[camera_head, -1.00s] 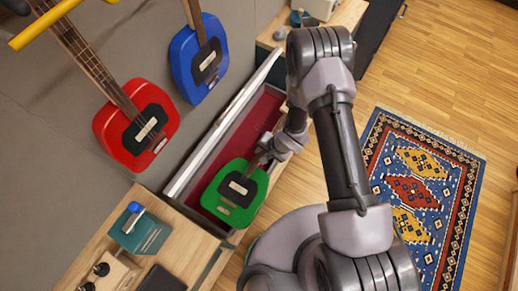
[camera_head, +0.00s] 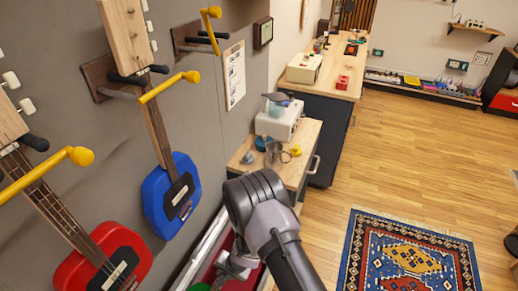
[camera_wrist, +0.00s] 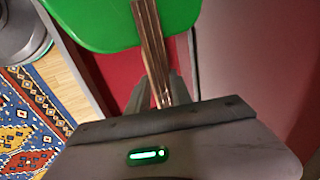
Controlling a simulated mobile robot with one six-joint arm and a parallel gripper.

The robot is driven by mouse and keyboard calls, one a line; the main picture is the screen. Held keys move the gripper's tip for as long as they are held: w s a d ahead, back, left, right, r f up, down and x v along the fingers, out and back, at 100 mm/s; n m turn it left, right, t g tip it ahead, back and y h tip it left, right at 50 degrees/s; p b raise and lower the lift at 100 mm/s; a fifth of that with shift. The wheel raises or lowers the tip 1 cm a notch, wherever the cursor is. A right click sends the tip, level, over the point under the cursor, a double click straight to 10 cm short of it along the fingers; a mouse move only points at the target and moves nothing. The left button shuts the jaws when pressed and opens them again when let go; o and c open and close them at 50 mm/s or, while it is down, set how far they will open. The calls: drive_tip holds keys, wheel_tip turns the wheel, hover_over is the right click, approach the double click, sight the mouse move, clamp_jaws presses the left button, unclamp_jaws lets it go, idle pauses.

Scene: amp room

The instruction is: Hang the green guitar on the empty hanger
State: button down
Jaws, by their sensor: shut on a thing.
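The green guitar (camera_wrist: 120,22) lies in a red-lined case (camera_wrist: 237,60) in the wrist view, its neck (camera_wrist: 152,45) running between my fingers. My gripper (camera_wrist: 160,92) is shut on that neck. In the head view my gripper (camera_head: 235,264) is low in the picture, and only a green sliver of the guitar (camera_head: 200,287) shows at the bottom edge. The empty hanger (camera_head: 208,36), with a yellow-tipped arm and a dark arm, is on the grey wall, right of the blue guitar (camera_head: 172,195). Nothing hangs on it.
The blue guitar hangs from a hanger (camera_head: 168,86); the red guitar (camera_head: 105,260) hangs left of it on another hanger (camera_head: 45,170). A wooden cabinet (camera_head: 305,140) with cups and a white device stands beyond my arm. Open wooden floor (camera_head: 385,170) and a patterned rug (camera_head: 405,255) lie right.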

idle(0.3)
drive_tip(key=s+d, duration=0.3)
drive_tip(key=d, duration=0.4)
drive_tip(key=w+a, duration=0.1)
drive_tip(key=a, duration=0.1)
drive_tip(key=w+a, duration=0.1)
drive_tip(key=a, duration=0.1)
drive_tip(key=w+a, duration=0.1)
drive_tip(key=a, duration=0.2)
drive_tip(key=shift+r, duration=0.25)
wheel_tip(320, 180, down, 13)
drive_tip(key=b, duration=1.2)
drive_tip(key=shift+f, duration=0.1)
drive_tip(key=shift+p+v, duration=0.9)
drive_tip(key=shift+v, duration=0.9)
drive_tip(key=shift+w, duration=0.15)
